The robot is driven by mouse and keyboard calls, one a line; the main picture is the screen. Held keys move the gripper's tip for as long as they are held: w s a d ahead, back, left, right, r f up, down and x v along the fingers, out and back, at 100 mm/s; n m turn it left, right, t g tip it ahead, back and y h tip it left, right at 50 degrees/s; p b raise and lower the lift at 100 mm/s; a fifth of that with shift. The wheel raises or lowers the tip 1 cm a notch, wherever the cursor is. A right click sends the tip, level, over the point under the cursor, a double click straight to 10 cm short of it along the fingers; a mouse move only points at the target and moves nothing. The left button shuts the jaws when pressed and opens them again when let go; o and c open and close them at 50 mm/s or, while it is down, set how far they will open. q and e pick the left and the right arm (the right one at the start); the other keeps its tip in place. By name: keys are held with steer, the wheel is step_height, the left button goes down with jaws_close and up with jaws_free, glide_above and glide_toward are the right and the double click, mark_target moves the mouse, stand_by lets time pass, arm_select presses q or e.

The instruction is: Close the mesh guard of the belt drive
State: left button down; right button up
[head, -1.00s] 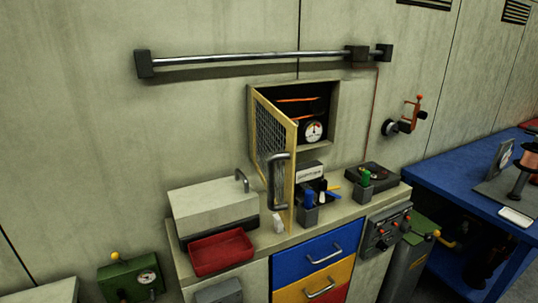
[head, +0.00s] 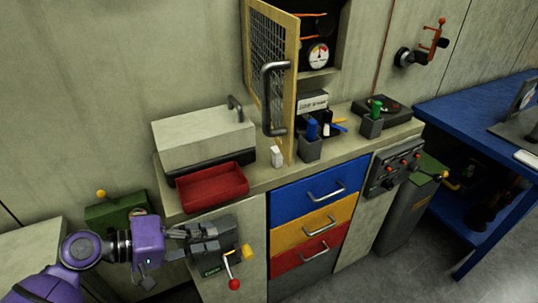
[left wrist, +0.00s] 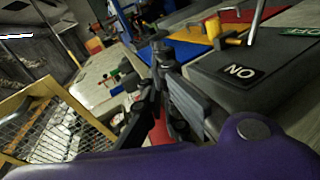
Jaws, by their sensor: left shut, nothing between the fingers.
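The mesh guard (head: 268,62) is a yellow-framed wire door with a dark bar handle (head: 268,98). It stands swung open, out from the wall recess (head: 345,45) of the belt drive. Orange belt (head: 312,14) shows inside, above a round gauge (head: 318,55). My right gripper is out of view.
A grey switch box (left wrist: 225,75) with a lever is close beside my left gripper. A red tray (head: 212,187), a pale case (head: 203,140), a small white block (head: 277,157) and pen cups (head: 309,148) crowd the counter. Drawers (head: 318,193) are below.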

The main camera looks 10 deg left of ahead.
arm_select(q)
steer(key=w+r+h, duration=0.3)
steer(key=r+h, duration=0.2)
steer(key=r, duration=1.3)
steer(key=p, duration=0.2)
glide_toward(282, 149)
steer(key=shift+g, duration=0.3)
steer(key=x, duration=0.5)
steer(key=shift+w+d+r, duration=0.2)
steer(key=shift+d+r, duration=0.05)
steer(key=shift+r, duration=0.15)
steer(key=shift+w+d+f, duration=0.15)
steer(key=shift+w+d, duration=0.1)
steer(key=shift+d, duration=0.25)
steer(key=shift+f, duration=0.1)
steer(key=shift+w+d, duration=0.1)
steer(key=shift+d, duration=0.05)
